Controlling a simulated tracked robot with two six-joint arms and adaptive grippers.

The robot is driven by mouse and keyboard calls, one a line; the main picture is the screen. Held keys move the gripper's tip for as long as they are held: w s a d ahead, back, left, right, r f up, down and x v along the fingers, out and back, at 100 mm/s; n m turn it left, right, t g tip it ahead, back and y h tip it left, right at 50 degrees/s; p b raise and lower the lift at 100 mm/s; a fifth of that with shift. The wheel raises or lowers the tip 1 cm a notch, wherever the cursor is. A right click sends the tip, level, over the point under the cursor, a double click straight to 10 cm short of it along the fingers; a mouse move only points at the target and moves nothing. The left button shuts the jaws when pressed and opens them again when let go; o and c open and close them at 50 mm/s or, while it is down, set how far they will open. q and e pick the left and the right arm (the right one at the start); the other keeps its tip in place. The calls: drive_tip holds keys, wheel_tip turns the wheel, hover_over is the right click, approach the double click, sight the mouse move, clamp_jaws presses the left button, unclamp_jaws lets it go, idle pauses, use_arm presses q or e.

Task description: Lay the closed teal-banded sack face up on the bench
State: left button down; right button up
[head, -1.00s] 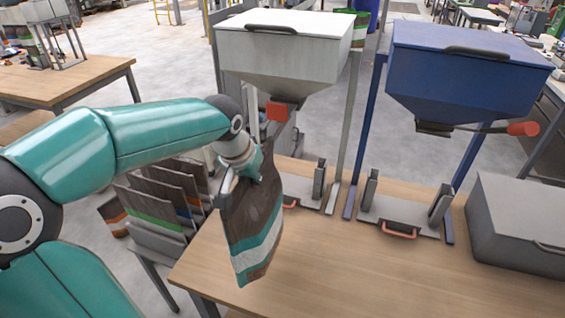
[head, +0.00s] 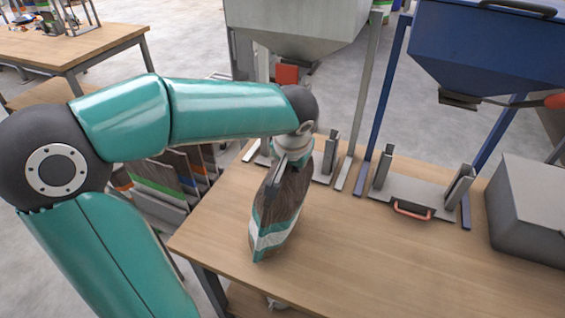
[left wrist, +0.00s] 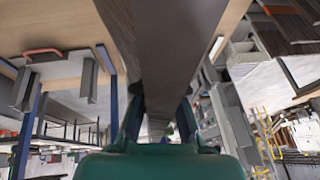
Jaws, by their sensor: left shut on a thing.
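The teal-banded sack (head: 277,218) is dark brown with teal and white bands near its lower end. In the head view it hangs upright, slightly tilted, over the left part of the bench (head: 370,258). My left gripper (head: 290,172) is shut on the sack's top edge. In the left wrist view the sack (left wrist: 165,50) runs away between the fingers as a dark sheet. Whether its lower end touches the bench I cannot tell. My right gripper is in neither view.
A grey hopper (head: 295,25) and a blue hopper (head: 480,50) stand behind the bench. A clamp stand with a red handle (head: 412,210) and a grey box (head: 528,210) are on the bench. A rack of sacks (head: 170,185) stands left. The bench's front middle is clear.

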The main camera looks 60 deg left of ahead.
use_arm(q)
drive_tip(key=w+d+f+m+g+y+p, duration=0.1)
drive_tip(key=w+d+f+g+y, duration=0.2)
drive_tip(key=d, duration=0.4)
drive_tip(key=w+d+f+m+y+p, duration=0.1)
drive_tip(key=w+d+f+y, duration=0.2)
drive_tip(key=w+d, duration=0.25)
drive_tip(key=shift+w+d+f+m+g+y+b, duration=0.35)
drive_tip(key=shift+w+d+f+y+b, duration=0.5)
drive_tip(key=shift+d+f+b, duration=0.95)
drive_tip(key=shift+w+d+f+m+g+y+b, duration=0.1)
drive_tip(key=shift+w+d+f+g+y+b, duration=0.7)
drive_tip(key=shift+f, duration=1.65)
drive_tip(key=shift+w+d+f+m+g+y+b, duration=0.1)
drive_tip(key=shift+w+d+f+m+y+b, duration=0.25)
drive_tip(key=shift+d+f+y+b, duration=1.45)
drive_tip(key=shift+w+a+r+h+p, duration=0.15)
drive_tip(key=shift+w+h+p, duration=0.15)
drive_tip(key=shift+p, duration=0.95)
drive_tip(key=f+p, duration=0.1)
drive_tip(key=p, duration=0.3)
drive_tip(key=f+p, duration=0.1)
drive_tip(key=p, duration=0.2)
drive_tip(key=shift+w+d+p, duration=0.2)
drive_tip(key=shift+d+p, duration=0.1)
drive_tip(key=shift+p, duration=0.05)
drive_tip(key=shift+s+f+p, duration=0.1)
drive_tip(key=shift+f+p, duration=0.15)
drive_tip(key=shift+p, duration=0.4)
drive_tip(key=shift+f+p, duration=0.3)
